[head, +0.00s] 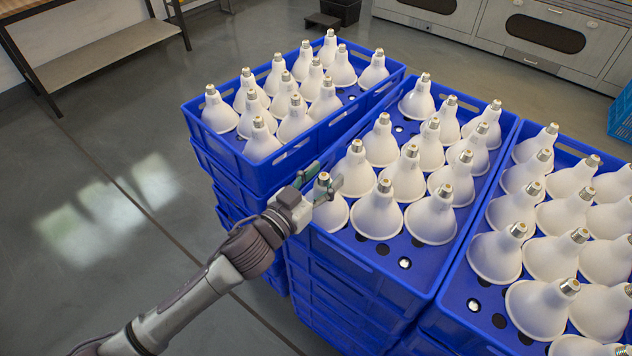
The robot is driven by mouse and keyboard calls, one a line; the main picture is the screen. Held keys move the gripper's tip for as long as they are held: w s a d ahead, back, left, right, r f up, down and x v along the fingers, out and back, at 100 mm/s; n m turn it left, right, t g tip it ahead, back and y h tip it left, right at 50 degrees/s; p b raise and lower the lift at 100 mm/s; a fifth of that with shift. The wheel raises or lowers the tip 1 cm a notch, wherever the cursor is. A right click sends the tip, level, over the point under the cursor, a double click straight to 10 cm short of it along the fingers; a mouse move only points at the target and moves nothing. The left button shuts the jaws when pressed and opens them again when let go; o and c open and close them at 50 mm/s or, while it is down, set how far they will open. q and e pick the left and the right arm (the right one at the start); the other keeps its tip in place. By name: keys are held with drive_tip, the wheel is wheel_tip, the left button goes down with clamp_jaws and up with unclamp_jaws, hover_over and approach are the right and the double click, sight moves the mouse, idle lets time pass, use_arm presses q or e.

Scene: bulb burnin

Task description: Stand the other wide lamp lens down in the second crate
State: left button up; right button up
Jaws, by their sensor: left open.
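Three blue crates hold white lamps standing lens down with metal caps up: a left crate (226,152), a middle crate (391,291) and a right crate (454,318). My left gripper (322,187) is open at the near left corner of the middle crate. Its fingers are around the cap of a white lamp (331,216) there; I cannot tell whether they touch it. That lamp stands upright, its upper part partly hidden by the gripper. Which lamp the task means is not clear from the picture. My right gripper is not in view.
Neighbouring lamps (377,215) stand close on the right of the gripper. Bare holes show along the middle crate's near side and at the left crate's right side. The crates sit on stacks of similar crates. A shelf table (105,55) stands far left; open floor lies left.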

use_arm(q)
drive_tip(key=shift+s+a, duration=0.15)
drive_tip(key=shift+s, duration=0.1)
drive_tip(key=b+v, duration=0.1)
drive_tip(key=v, duration=1)
drive_tip(key=shift+a+r, duration=0.15)
drive_tip(key=shift+s, duration=0.15)
